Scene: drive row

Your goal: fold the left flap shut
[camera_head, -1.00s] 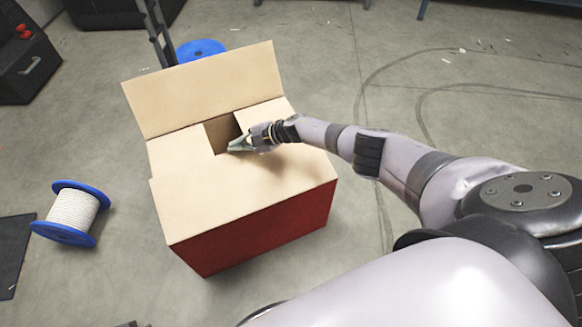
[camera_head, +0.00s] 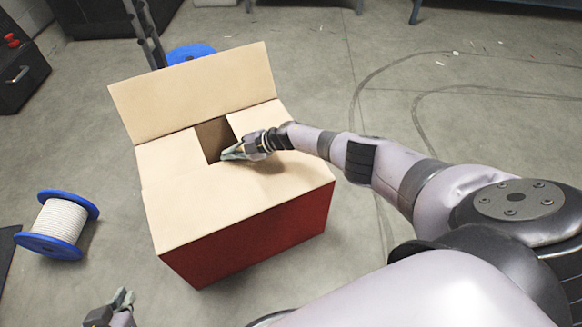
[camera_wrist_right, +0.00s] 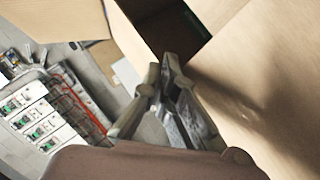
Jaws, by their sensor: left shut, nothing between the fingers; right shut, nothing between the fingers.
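A red carton (camera_head: 250,238) with tan flaps stands on the floor. Its left flap (camera_head: 168,160) lies folded inward, about level with the top. The right flap (camera_head: 258,118) also lies inward, and the front flap (camera_head: 225,205) lies flat across the front. The back flap (camera_head: 195,92) stands up, leaning back. A dark opening shows between the flaps. My right gripper (camera_head: 228,154) is shut and empty, over the front flap's inner edge by the opening; I cannot tell whether it touches. It also shows in the right wrist view (camera_wrist_right: 165,75). My left gripper (camera_head: 123,298) is shut and empty at the bottom left, apart from the carton.
A blue spool with white rope (camera_head: 60,222) stands on the floor left of the carton. Another blue spool (camera_head: 190,53) is behind it, next to a dark post (camera_head: 146,30). A black case (camera_head: 20,75) stands at the far left.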

